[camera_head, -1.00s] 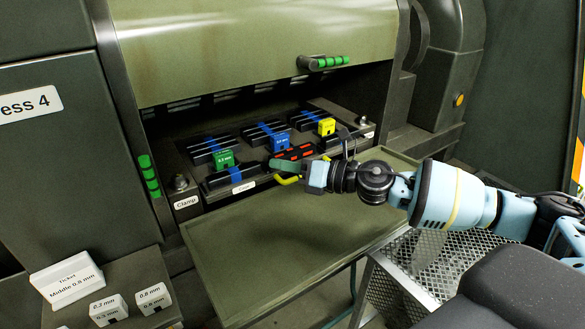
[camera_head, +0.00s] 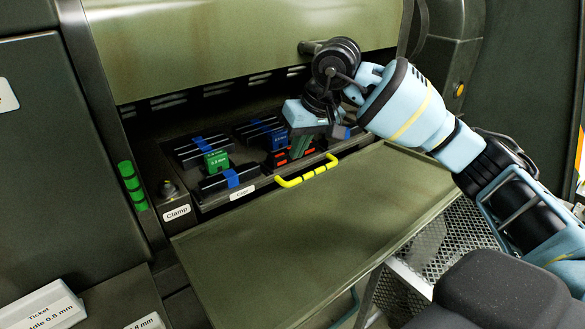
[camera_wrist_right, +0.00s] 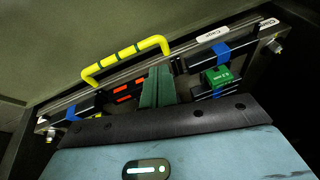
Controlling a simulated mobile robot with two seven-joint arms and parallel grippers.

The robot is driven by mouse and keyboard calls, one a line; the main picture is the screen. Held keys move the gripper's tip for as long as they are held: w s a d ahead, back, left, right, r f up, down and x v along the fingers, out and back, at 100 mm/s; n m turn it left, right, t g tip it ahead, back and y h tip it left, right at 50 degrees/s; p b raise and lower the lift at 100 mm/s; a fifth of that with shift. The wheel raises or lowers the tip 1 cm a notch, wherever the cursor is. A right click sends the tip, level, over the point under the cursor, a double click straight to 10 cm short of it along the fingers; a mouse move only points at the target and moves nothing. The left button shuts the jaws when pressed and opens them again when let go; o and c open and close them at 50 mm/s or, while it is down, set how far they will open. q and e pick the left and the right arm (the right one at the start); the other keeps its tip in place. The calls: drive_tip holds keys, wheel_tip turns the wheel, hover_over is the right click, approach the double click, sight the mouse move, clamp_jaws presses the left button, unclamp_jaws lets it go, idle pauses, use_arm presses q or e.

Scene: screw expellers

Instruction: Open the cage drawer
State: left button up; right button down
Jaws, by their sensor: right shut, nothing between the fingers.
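The cage drawer is a dark tray (camera_head: 215,202) set in the machine's recess, with a white label and a yellow handle (camera_head: 307,176) with dark bands on its front. The handle also shows in the right wrist view (camera_wrist_right: 125,58), where it is unobstructed. My right gripper (camera_head: 301,148) points down over the tray, just behind the handle and apart from it. Its green fingers (camera_wrist_right: 157,86) are shut and empty. They hide part of the orange-marked dark block (camera_wrist_right: 125,92) in the tray. My left gripper is not in view.
A green block (camera_head: 216,160) and a blue block (camera_head: 279,142) sit on dark bars in the tray. A flat green flap (camera_head: 320,230) lies in front, clear. A raised green cover (camera_head: 240,45) hangs above. Ticket blocks (camera_head: 50,308) stand at lower left.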

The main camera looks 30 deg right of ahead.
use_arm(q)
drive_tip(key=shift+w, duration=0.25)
use_arm(e)
drive_tip(key=shift+n+h, duration=0.7)
drive_tip(key=shift+h, duration=0.1)
drive_tip(key=shift+d+x, duration=0.35)
drive_tip(key=shift+x, duration=1.1)
drive_tip(key=shift+d+x, duration=0.35)
drive_tip(key=shift+x, duration=1.1)
drive_tip(key=shift+d+x, duration=0.35)
drive_tip(key=shift+x, duration=1.1)
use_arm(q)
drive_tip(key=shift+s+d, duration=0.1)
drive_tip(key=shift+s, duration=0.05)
use_arm(e)
drive_tip(key=shift+a, duration=0.1)
